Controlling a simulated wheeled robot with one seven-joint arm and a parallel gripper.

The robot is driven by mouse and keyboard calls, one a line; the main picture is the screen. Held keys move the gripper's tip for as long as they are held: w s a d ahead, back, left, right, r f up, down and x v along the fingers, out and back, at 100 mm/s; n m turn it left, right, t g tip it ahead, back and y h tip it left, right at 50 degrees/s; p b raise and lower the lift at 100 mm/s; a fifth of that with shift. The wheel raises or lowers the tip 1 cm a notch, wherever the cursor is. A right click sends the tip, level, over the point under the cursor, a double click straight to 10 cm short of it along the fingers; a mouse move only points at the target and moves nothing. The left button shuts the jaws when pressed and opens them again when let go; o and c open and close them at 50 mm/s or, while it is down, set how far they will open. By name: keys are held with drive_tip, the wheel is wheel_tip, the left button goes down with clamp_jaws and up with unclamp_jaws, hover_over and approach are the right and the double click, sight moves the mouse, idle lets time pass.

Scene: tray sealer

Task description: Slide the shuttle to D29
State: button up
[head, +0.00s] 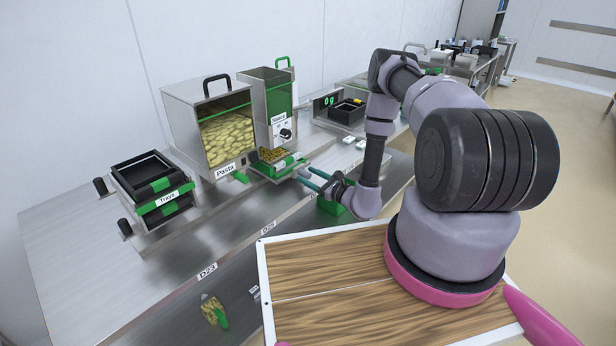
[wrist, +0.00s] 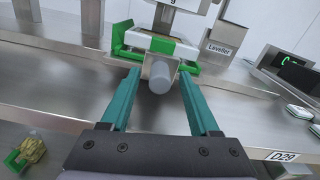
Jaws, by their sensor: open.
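The shuttle (head: 276,166) is a green carriage holding a small tray of food, at the bench below the sauce dispenser. In the wrist view, the green shuttle (wrist: 173,49) has a grey round knob (wrist: 160,76) pointing toward me. My gripper (head: 306,180) is open, its two teal fingers reaching toward the shuttle's front. In the wrist view, my gripper (wrist: 158,72) has one finger on each side of the knob, with gaps visible. The D29 label (wrist: 283,156) is on the bench's front edge, to the right of the shuttle.
The pasta hopper (head: 208,125) and sauce dispenser (head: 280,105) stand behind the rail. Black trays (head: 150,180) are stacked at left. A D23 label (head: 207,271) marks the edge farther left. A scale display (head: 328,101) and a part labelled Leveller (wrist: 217,48) stand to the right.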

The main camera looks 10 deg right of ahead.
drive_tip(key=shift+w+a, duration=0.2)
drive_tip(key=shift+w, duration=0.15)
clamp_jaws()
idle(1.2)
